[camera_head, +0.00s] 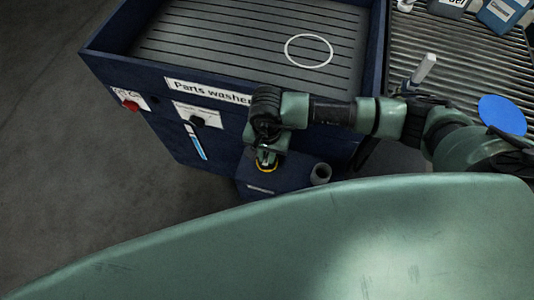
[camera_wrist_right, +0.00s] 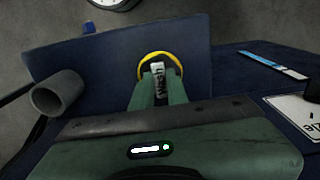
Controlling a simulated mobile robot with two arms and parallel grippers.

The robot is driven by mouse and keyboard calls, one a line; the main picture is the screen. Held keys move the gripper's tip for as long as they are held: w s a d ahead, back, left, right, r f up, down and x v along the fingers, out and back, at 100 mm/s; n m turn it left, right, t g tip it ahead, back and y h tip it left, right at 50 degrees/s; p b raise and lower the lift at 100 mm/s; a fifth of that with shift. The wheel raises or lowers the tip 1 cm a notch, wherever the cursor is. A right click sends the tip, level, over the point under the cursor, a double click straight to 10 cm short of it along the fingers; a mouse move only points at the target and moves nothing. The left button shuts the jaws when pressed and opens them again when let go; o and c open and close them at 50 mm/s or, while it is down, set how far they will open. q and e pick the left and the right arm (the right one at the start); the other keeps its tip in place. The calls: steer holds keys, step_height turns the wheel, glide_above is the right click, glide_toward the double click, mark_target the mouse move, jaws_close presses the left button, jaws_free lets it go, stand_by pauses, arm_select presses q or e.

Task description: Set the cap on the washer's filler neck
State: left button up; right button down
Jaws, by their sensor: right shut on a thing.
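My right gripper (camera_head: 266,156) points down over the dark blue box at the front of the parts washer (camera_head: 215,92). It is shut on a cap with a yellow rim (camera_head: 266,168). In the wrist view the cap's yellow rim (camera_wrist_right: 161,57) shows beyond the fingers (camera_wrist_right: 160,88), with a white label reading "Wash" between them. The grey, open filler neck (camera_head: 320,174) stands on the box to the right of the cap. It shows at the left in the wrist view (camera_wrist_right: 59,93), apart from the cap. I cannot tell the cap's height above the box. My left gripper is out of view.
The washer's front carries a red knob (camera_head: 131,105) and a blue-and-white level strip (camera_head: 196,142). A white ring (camera_head: 309,50) lies in its ribbed basin. A ribbed bench at right holds a blue disc (camera_head: 502,115) and containers. Floor at left is clear.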

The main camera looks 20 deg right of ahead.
steer(key=c, duration=1.3)
jaws_free()
steer(key=shift+r, duration=0.1)
step_height(320, 180, up, 8)
steer(key=shift+f+b, duration=0.2)
steer(key=shift+b, duration=0.3)
